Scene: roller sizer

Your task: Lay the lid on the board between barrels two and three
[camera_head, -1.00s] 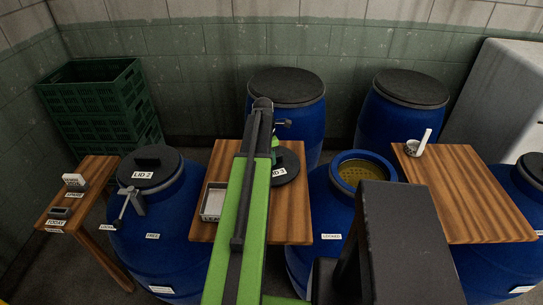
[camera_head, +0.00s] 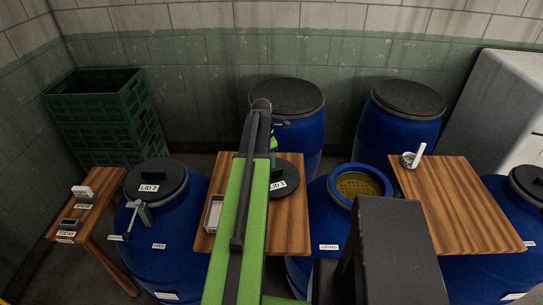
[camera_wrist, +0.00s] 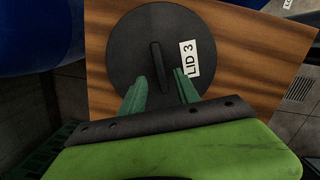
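Lid 3 (camera_head: 290,172), a flat black disc with a raised bar handle and a white "LID 3" label, appears flat over the wooden board (camera_head: 285,235) between barrel two (camera_head: 165,240) and barrel three (camera_head: 330,215). The wrist view shows the lid (camera_wrist: 125,50) over the board (camera_wrist: 245,50). My gripper (camera_wrist: 160,76) has its two green fingers spread apart near the lid's handle, with a gap on both sides of it. In the head view, my gripper (camera_head: 273,150) is mostly hidden behind my arm. Barrel three is open, showing yellowish contents.
Lid 2 (camera_head: 160,178) covers barrel two. A light tray (camera_head: 214,212) lies on the board's left, partly behind my arm. A side table (camera_head: 100,185) at left holds small labelled blocks. The right-hand board (camera_head: 460,200) carries a white cup with a handle.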

